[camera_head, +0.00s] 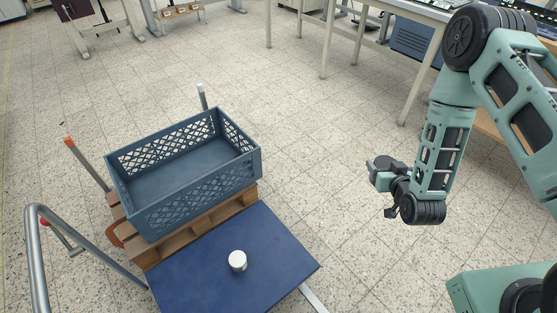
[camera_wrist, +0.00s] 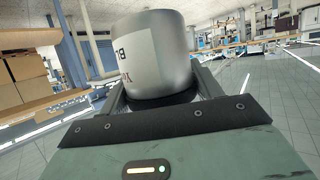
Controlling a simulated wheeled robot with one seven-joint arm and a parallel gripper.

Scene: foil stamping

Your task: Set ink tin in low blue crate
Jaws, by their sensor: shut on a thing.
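My gripper (camera_head: 384,178) is shut on a silver-grey cylindrical tin with a pale label and dark print, the ink tin (camera_wrist: 160,62), which fills the top middle of the wrist view. In the head view my gripper hangs over open floor at the right, and the tin is hard to make out there. The low blue crate (camera_head: 197,205) stands left of centre, well to the left of my gripper. It is open on top, has lattice walls, and looks empty.
The crate rests on a wooden pallet (camera_head: 207,232). A dark blue board (camera_head: 205,279) lies in front of it, with a small white cylinder (camera_head: 237,261) on it. Posts and a grey tube rail (camera_head: 38,262) stand around the left side. Tiled floor between gripper and crate is clear.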

